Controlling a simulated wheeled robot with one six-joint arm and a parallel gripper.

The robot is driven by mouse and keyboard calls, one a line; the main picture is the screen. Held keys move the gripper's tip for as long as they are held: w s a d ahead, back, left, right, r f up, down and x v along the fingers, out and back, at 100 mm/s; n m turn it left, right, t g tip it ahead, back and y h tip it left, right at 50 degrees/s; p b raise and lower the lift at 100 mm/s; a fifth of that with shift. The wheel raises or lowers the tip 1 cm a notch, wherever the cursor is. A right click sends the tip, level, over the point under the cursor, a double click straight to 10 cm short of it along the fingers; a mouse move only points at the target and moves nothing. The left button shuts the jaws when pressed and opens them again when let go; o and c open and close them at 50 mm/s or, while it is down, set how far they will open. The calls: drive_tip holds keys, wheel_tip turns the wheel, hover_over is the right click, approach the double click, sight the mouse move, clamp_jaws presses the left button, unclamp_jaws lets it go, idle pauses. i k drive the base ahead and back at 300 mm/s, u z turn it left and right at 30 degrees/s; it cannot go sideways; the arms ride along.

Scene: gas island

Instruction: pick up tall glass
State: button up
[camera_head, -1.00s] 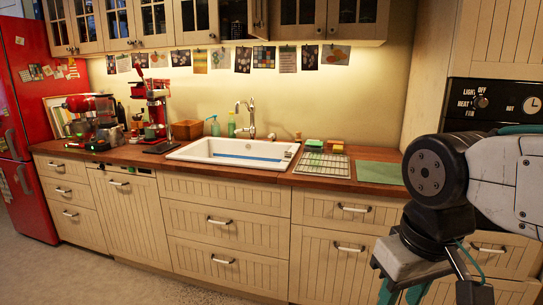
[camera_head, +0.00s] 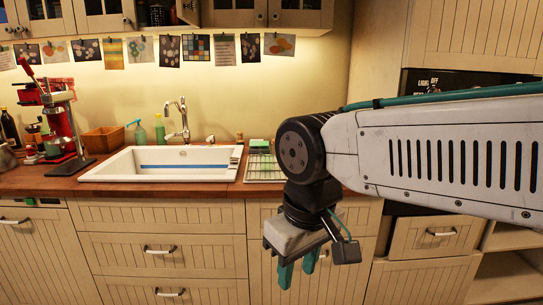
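No tall glass can be made out in the head view. My gripper (camera_head: 298,273) hangs pointing down in front of the drawer fronts, right of the sink. Its two teal fingers stand apart with a gap between them, and nothing shows between them. My arm hides part of the counter right of the drying rack.
A white sink (camera_head: 165,164) with a tap (camera_head: 181,118) is set in the wooden counter (camera_head: 40,183). A drying rack (camera_head: 264,168) lies beside it. A red coffee machine (camera_head: 62,125), a wooden box (camera_head: 104,140) and bottles (camera_head: 159,130) stand at the back. Wall cabinets (camera_head: 270,12) hang above.

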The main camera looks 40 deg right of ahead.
sight(266, 149)
drive_tip(key=z, duration=0.45)
drive_tip(key=i, duration=0.55)
drive_tip(key=z, duration=1.1)
drive_tip(key=i, duration=0.7)
drive_tip(key=z, duration=0.05)
